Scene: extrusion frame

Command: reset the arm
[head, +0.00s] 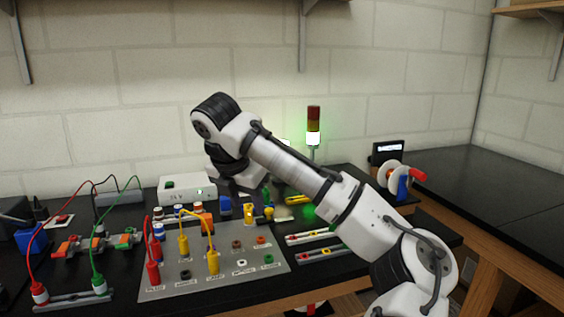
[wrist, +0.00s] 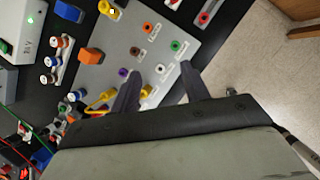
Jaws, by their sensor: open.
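My arm reaches from the lower right over the black bench in the head view, bent at the wrist above the back edge of the grey socket panel (head: 215,270). In the wrist view my gripper (wrist: 158,75) is open, its two dark fingers apart over the same panel (wrist: 115,50), with nothing held between them. In the head view the fingers are largely hidden behind the wrist and the coloured parts.
A white 24 V supply box (head: 183,188) stands behind the panel. Red, green and yellow cables arch over the left side. A stack light (head: 313,130) glows green at the back. A second black bench (head: 500,180) at the right is clear.

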